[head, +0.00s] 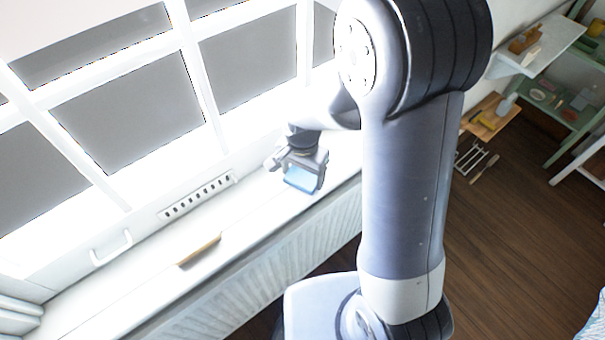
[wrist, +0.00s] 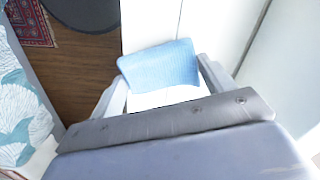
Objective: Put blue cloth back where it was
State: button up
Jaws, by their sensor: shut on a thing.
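The blue cloth (head: 300,178) is at my gripper (head: 304,172), over the white window sill (head: 250,215) in the head view. In the wrist view the blue cloth (wrist: 160,66) spans the room between the two fingers of my gripper (wrist: 163,88), which is shut on it. The cloth looks like a small flat folded piece. I cannot tell whether its lower edge touches the sill.
A thin wooden-coloured item (head: 199,249) lies on the sill to the left. A white handle (head: 112,248) and a slotted vent (head: 198,195) are at the window's base. Shelves (head: 540,45) with small items stand at the right, above dark wooden floor (head: 500,250).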

aim_at(303, 175)
jog(key=shift+f, duration=0.75)
jog(key=o, duration=0.9)
jog(key=shift+r, duration=0.1)
notch_tip(303, 175, up, 12)
jog(key=shift+f, duration=0.1)
